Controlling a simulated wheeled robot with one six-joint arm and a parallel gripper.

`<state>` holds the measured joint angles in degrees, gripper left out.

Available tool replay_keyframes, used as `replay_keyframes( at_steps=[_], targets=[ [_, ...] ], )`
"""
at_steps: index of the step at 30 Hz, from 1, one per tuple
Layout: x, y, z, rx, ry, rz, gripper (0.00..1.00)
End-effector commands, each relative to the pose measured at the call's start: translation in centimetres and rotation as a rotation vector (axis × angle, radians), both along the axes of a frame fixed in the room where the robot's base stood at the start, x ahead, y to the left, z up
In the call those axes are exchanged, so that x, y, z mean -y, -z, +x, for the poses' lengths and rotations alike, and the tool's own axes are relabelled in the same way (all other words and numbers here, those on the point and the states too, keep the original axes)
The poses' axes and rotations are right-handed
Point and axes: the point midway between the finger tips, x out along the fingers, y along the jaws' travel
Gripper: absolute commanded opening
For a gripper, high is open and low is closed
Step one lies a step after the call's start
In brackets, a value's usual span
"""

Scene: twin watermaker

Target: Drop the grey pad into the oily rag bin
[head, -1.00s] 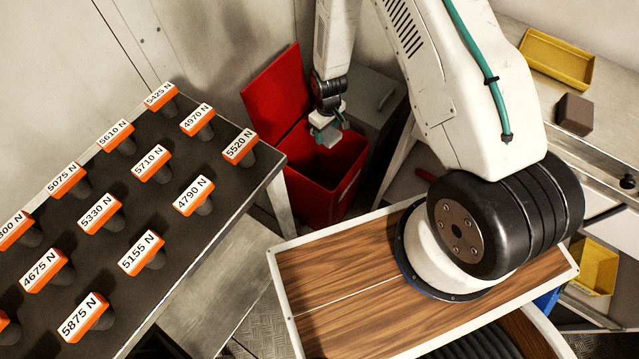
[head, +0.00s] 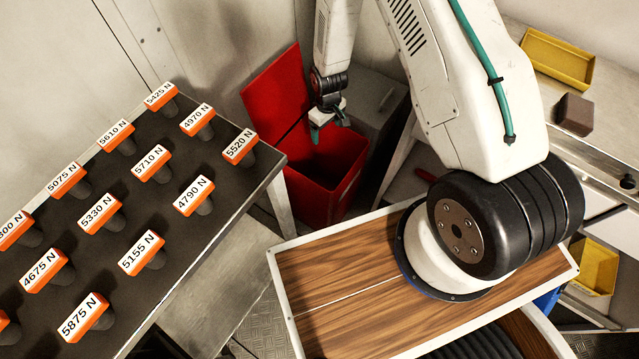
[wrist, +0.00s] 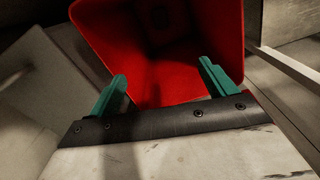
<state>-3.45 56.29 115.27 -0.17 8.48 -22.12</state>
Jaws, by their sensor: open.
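The oily rag bin (head: 335,195) is a red box on the floor, with its red lid (head: 272,95) standing open behind it. It also fills the upper middle of the wrist view (wrist: 180,82). My gripper (head: 329,133) is over the bin's opening, its teal fingers spread apart. In the wrist view my gripper (wrist: 163,74) is open with nothing between the fingers. The grey pad is not clearly visible in either view now. A dark shape shows inside the bin in the wrist view, but I cannot tell what it is.
A dark table (head: 225,185) with orange-labelled knobs stands left of the bin. A grey cabinet (head: 378,105) is close to its right. A wood-topped unit (head: 340,290) is in front.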

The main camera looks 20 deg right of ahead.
Motion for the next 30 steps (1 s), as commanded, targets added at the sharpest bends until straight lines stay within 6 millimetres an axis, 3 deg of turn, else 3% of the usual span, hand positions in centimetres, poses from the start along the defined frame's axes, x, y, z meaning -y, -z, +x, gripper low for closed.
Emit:
replay_keyframes(
  at_steps=[6, 10, 30],
  targets=[
    [0.0, -3.9, 0.1, 0.003, 0.000, 0.000, 0.84],
    [0.0, -5.2, 0.1, 0.002, 0.000, 0.000, 0.84],
    [0.1, -5.8, -0.5, -0.024, 0.022, -0.001, 0.84]
  ],
)
